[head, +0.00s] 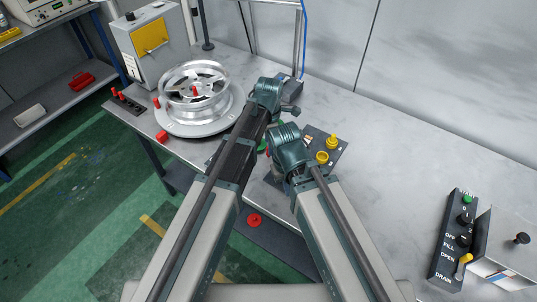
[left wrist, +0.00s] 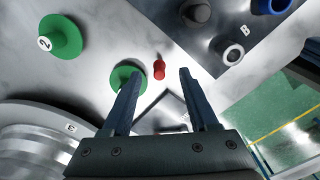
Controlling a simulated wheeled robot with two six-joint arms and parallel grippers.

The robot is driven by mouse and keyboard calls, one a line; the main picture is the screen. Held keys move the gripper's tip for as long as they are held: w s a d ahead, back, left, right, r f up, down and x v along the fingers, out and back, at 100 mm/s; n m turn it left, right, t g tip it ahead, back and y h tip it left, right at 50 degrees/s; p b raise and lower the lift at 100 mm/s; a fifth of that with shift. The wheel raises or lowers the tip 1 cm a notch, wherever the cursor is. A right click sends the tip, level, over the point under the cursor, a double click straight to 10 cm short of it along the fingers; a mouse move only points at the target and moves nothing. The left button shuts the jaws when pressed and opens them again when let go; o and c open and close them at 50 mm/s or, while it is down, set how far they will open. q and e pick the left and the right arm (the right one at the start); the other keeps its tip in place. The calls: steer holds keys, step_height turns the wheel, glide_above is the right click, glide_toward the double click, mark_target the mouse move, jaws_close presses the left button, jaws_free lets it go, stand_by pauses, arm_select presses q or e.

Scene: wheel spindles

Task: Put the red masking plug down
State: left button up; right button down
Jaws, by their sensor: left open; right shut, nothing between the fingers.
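In the left wrist view the red masking plug (left wrist: 159,69) is on the grey tabletop, in the gap ahead of my left fingers and close beside a green disc-shaped piece (left wrist: 126,77). My left gripper (left wrist: 156,80) is open, with nothing between its fingers. In the head view my left gripper (head: 268,94) is over the table right of the wheel, its fingers mostly hidden. A bit of red (head: 267,153) shows beside my right wrist. My right gripper (head: 290,148) is shut and empty, its fingers largely hidden by the wrist.
A silver wheel (head: 194,78) sits on a round base (head: 172,126), with red pieces around it. A dark plate with yellow knobs (head: 334,157) lies right of my right gripper. A control panel (head: 453,240) stands at the far right. The middle right tabletop is clear.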

arm_select(q)
step_height(320, 180, down, 4)
steer(key=b, duration=0.2)
steer(key=shift+a+r+b, duration=0.1)
steer(key=shift+r+b, duration=0.1)
steer(key=shift+b, duration=0.1)
arm_select(e)
step_height(320, 180, down, 4)
steer(key=shift+r, duration=0.2)
arm_select(q)
steer(key=shift+r, duration=0.1)
arm_select(e)
steer(key=shift+r, duration=0.1)
arm_select(q)
jaws_close()
